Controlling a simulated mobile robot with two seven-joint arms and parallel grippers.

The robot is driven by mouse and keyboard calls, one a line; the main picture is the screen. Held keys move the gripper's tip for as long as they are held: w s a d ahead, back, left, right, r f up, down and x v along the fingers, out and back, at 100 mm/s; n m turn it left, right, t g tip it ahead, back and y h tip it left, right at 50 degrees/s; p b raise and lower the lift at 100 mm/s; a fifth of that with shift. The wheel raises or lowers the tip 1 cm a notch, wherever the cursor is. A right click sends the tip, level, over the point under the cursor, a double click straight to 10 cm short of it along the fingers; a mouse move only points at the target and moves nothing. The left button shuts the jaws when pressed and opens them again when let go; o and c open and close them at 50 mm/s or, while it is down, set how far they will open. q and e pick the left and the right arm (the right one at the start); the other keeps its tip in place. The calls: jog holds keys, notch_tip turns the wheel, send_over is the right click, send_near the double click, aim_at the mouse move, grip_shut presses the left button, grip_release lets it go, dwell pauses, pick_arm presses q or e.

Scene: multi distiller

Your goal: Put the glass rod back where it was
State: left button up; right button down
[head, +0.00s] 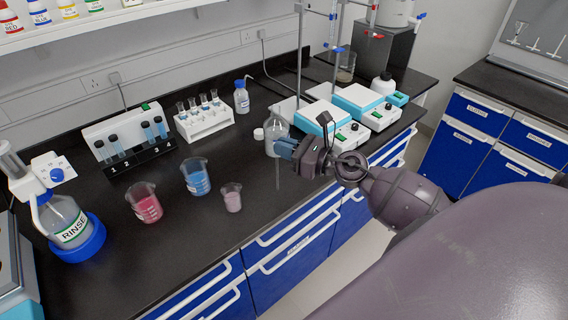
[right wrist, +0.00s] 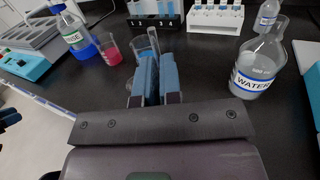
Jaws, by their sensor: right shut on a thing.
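My right gripper (head: 284,148) is shut on the glass rod (head: 277,175), a thin clear stick that hangs down below the blue fingers over the black bench. In the right wrist view the rod (right wrist: 153,41) shows faintly beyond the fingertips. The gripper is to the right of the small beaker with pale pink liquid (head: 232,197). The blue-liquid beaker (head: 196,177) and the red-liquid beaker (head: 145,203) stand further left. No rod shows in these beakers.
The WATER flask (right wrist: 257,69) stands close beside the gripper. Stirrer hotplates (head: 328,119) with stands are behind it to the right. A white tube rack (head: 204,123), a numbered tube stand (head: 136,150) and the RINSE bottle (head: 67,222) stand left. The front bench strip is clear.

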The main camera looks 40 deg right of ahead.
aim_at(277, 163)
notch_tip(277, 163, down, 4)
jog(key=shift+r+b, duration=0.1)
jog(key=shift+b, duration=0.7)
jog(key=c, duration=1.3)
grip_release()
